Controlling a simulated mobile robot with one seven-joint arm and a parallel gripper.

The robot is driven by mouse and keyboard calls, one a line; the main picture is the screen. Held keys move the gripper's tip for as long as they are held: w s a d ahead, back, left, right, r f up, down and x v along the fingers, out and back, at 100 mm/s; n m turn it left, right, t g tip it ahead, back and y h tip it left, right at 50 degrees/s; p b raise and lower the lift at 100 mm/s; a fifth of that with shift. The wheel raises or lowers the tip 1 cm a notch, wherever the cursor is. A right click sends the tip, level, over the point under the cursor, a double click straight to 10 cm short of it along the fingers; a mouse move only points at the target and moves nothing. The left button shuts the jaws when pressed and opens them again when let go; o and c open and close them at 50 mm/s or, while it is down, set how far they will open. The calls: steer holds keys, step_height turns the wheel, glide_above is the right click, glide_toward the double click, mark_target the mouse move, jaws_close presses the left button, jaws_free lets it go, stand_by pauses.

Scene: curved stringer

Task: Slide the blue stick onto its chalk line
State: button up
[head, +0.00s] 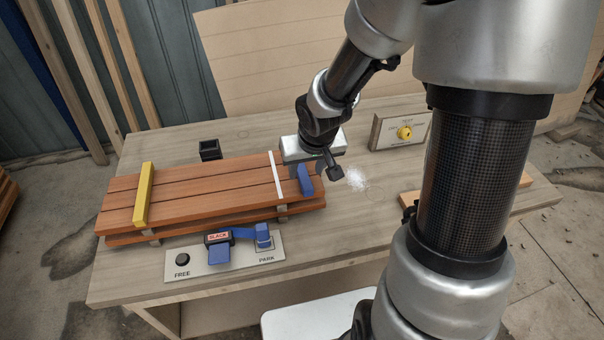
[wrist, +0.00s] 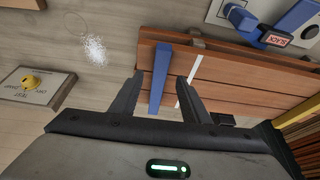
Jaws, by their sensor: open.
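The blue stick (head: 306,182) lies across the reddish-brown boards (head: 210,188) near their right end. The white chalk line (head: 277,176) crosses the boards just left of the stick in the head view, with a narrow strip of bare wood between. The wrist view shows the blue stick (wrist: 160,70) and, to its right, the chalk line (wrist: 185,82). My gripper (wrist: 158,80) is open, with one finger on each side of the stick and a visible gap on both sides. The right finger partly overlaps the chalk line there. Finger height against the stick is unclear.
A yellow stick (head: 143,195) crosses the boards' left end. A panel marked FREE and PARK (head: 205,268) with a blue SLACK lever (head: 219,254) lies in front. A black holder (head: 210,150), white powder (head: 356,179) and yellow-knob box (head: 385,131) stand around.

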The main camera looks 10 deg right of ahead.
mark_target(304, 176)
steer(key=shift+b+x, duration=0.55)
steer(key=shift+x, duration=1.45)
steer(key=shift+c, duration=0.2)
jaws_close()
steer(key=shift+a+f+b, duration=0.1)
steer(key=shift+a+b, duration=1.35)
steer(key=shift+a, duration=0.2)
steer(key=shift+a+b, duration=1.3)
steer(key=shift+a, duration=0.35)
steer(key=shift+o, duration=0.2)
jaws_free()
steer(key=shift+r, duration=0.25)
